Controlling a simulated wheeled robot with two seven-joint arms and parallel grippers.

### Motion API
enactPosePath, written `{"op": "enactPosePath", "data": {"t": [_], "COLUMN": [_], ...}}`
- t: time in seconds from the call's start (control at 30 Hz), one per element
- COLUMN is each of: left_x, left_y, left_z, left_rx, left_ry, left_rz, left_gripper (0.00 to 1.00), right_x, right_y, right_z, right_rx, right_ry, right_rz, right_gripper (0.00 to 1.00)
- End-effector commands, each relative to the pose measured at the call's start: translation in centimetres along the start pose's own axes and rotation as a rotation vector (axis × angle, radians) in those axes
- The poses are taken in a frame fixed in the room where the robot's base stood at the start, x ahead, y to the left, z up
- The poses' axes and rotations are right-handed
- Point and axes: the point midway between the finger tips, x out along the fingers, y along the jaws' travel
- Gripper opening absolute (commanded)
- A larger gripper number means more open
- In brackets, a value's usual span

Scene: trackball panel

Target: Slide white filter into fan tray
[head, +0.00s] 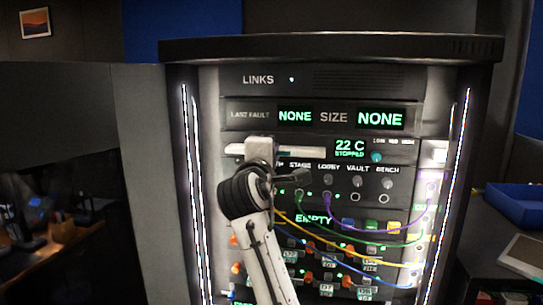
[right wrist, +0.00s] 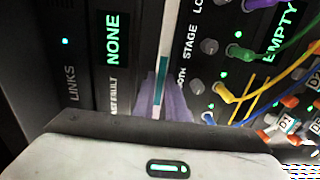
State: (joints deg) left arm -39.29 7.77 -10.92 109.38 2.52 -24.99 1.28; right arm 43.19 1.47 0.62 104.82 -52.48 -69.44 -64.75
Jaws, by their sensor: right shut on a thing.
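The white filter (head: 302,153) is a long, thin bar lying level across the left part of the fan tray row (head: 375,143), left of the "22 C STOPPED" display. My right gripper (head: 262,152) is shut on it towards its left end and covers part of it. In the right wrist view the filter (right wrist: 171,35) is a narrow pale strip with a teal band, seen nearly edge-on. It runs into the right gripper (right wrist: 165,98). I cannot tell how deep it sits in the tray. My left gripper is not in view.
Below the tray is a row of knobs and jacks with purple (head: 400,229), green and yellow cables hanging to the right. My right arm hides part of the lower left panel. The dark rack frame (head: 190,200) bounds the left side. A blue bin (head: 515,203) stands at right.

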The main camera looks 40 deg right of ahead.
Motion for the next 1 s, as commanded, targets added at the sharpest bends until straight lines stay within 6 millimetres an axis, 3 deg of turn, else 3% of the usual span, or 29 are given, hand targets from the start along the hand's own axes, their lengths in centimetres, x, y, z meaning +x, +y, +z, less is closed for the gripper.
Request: {"op": "enactPosePath", "data": {"t": [0.03, 0.07, 0.17, 0.2, 0.57, 1.0], "left_x": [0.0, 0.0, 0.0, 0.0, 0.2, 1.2], "left_y": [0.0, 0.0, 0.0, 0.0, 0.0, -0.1], "left_z": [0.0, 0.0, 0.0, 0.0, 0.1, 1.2], "left_rx": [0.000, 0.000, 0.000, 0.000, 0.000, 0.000], "left_ry": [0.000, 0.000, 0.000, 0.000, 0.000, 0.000], "left_rz": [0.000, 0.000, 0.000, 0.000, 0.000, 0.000], "left_gripper": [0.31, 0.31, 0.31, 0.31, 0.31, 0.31], "right_x": [0.1, 0.1, 0.1, 0.1, -0.7, -8.5], "right_y": [0.1, 0.1, 0.1, 0.1, -0.1, -0.1], "right_z": [0.0, 0.0, 0.0, 0.0, -0.1, -0.1], "right_rx": [0.001, 0.001, 0.001, 0.001, 0.001, 0.003], "right_ry": [-0.001, 0.000, 0.000, 0.000, 0.002, 0.003], "right_rz": [0.002, 0.002, 0.001, 0.001, -0.001, 0.000], "right_gripper": [0.00, 0.15, 0.32, 0.34, 0.34, 0.34]}}
